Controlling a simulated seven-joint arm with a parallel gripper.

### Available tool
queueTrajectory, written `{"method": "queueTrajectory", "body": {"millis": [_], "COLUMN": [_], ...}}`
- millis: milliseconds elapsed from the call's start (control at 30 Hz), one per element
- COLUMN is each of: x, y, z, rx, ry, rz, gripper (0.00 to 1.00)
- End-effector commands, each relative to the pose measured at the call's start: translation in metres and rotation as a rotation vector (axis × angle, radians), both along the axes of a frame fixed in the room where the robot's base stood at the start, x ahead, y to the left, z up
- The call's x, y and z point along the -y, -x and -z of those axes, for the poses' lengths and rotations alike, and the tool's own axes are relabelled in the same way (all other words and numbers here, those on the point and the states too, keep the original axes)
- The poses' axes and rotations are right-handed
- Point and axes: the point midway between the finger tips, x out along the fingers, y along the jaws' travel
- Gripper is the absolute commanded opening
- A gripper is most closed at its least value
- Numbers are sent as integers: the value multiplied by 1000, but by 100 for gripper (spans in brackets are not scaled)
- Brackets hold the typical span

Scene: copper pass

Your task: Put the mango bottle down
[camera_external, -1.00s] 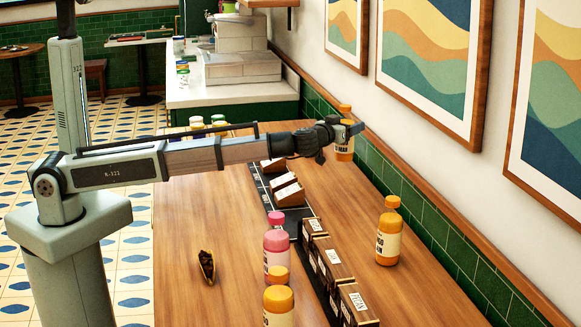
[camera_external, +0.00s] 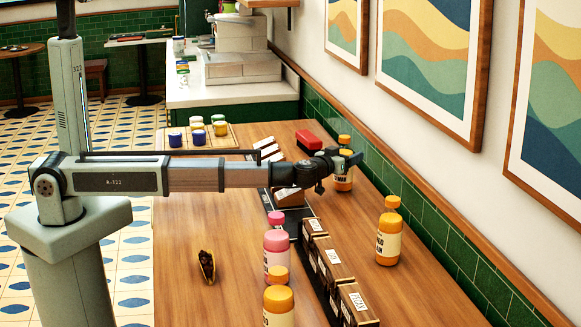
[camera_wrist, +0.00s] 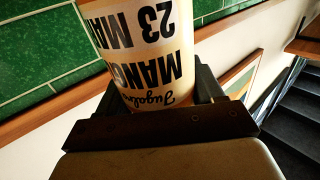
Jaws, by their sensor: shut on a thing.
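My gripper (camera_external: 345,160) is shut on the mango bottle (camera_external: 343,183), an orange bottle with a cream label and orange cap. The bottle is upright over the far right part of the wooden table (camera_external: 230,290). I cannot tell whether its base touches the wood. In the wrist view the mango bottle (camera_wrist: 150,50) fills the space between the jaws (camera_wrist: 168,112), its label print upside down.
A similar orange bottle (camera_external: 388,240) stands at the right. A pink bottle (camera_external: 277,255) and another orange bottle (camera_external: 279,308) stand near labelled wooden boxes (camera_external: 328,262). A red block (camera_external: 309,140) lies beyond my gripper. A taco-like item (camera_external: 207,266) lies left. Small jars stand at the far left.

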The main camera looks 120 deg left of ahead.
Motion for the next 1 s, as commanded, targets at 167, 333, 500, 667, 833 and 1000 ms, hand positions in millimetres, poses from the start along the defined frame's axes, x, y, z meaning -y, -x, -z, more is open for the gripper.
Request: {"method": "queueTrajectory", "body": {"millis": [167,333,500,667,833,1000], "x": [0,0,0,0,0,13], "y": [0,0,0,0,0,3], "z": [-1,2,2,2,0,-1], "rx": [0,0,1,1,1,1], "ry": [-1,0,0,0,0,0], "rz": [0,0,0,0,0,1], "gripper": [19,70,87,92,92,92]}}
